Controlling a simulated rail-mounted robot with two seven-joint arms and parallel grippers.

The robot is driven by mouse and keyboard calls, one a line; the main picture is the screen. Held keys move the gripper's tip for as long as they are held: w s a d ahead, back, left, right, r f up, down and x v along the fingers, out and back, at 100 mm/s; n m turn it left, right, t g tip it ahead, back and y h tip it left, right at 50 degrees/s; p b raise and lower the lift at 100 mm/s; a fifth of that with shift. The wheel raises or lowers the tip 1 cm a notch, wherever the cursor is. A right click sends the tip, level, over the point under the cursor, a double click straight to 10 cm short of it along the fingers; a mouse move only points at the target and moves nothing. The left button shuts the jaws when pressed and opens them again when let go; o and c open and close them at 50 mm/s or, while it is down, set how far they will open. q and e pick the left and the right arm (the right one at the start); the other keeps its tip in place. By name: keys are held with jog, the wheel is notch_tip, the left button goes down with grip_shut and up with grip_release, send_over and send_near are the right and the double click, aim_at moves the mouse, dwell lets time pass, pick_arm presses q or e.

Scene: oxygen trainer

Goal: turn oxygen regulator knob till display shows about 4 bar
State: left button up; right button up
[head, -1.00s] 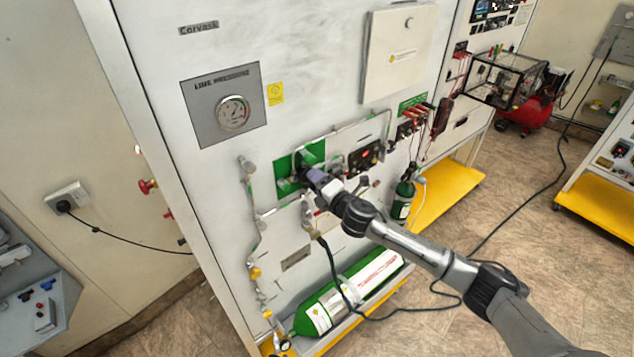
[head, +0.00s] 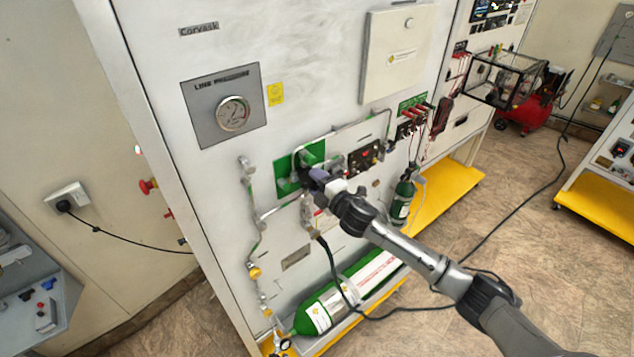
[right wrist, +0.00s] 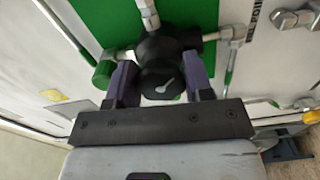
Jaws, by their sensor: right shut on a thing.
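The oxygen regulator knob (right wrist: 163,80) is black with a pale pointer mark, in front of a green plate (right wrist: 95,14). My right gripper (right wrist: 161,82) is shut on the knob, one purple-grey finger on each side. In the head view my right gripper (head: 312,175) reaches the green plate (head: 284,185) and hides most of the knob. The line pressure display is a round dial gauge (head: 233,114) on a grey plate at the upper left of the panel. Its needle is too small to read surely. My left gripper is not in view.
Metal pipes (head: 262,220) run around the regulator, with fittings close to my fingers. A green cylinder (head: 345,295) lies on the yellow base below; a small one (head: 403,196) stands to the right. A black cable (head: 410,309) hangs beneath my right arm.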

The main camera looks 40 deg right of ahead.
jog(key=o, duration=0.8)
jog(key=shift+o, duration=0.6)
jog(key=shift+s, duration=0.1)
jog(key=s+b, duration=0.3)
jog(key=s, duration=1)
jog(key=shift+s+a, duration=0.2)
jog(key=shift+s, duration=0.1)
